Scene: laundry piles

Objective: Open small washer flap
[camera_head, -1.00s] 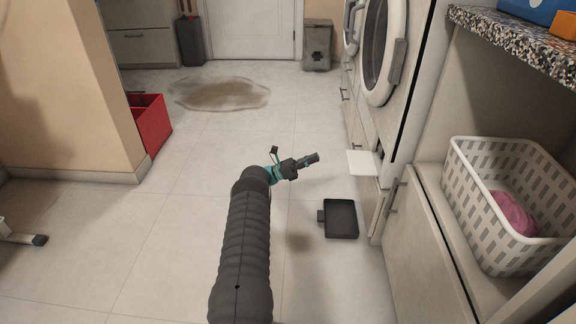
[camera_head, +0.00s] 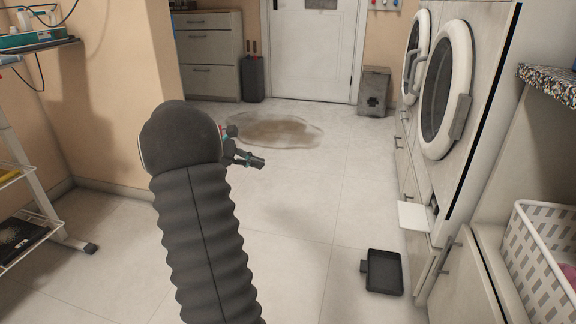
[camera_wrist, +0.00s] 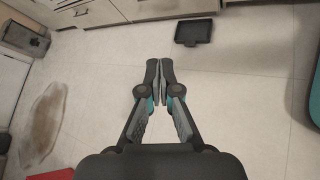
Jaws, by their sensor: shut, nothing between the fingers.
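The small washer flap (camera_head: 413,216) is a white panel low on the front of the nearer washer (camera_head: 447,85). It sticks out roughly level, with a dark opening showing behind it. My gripper (camera_head: 257,162) is out over the floor to the left of the flap, well apart from it. In the wrist view my gripper (camera_wrist: 159,64) has its fingers together, with nothing between them.
A black tray (camera_head: 384,271) lies on the floor below the flap. A brown puddle (camera_head: 275,130) spreads near the door. A white laundry basket (camera_head: 545,255) stands at the right. The middle floor is clear.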

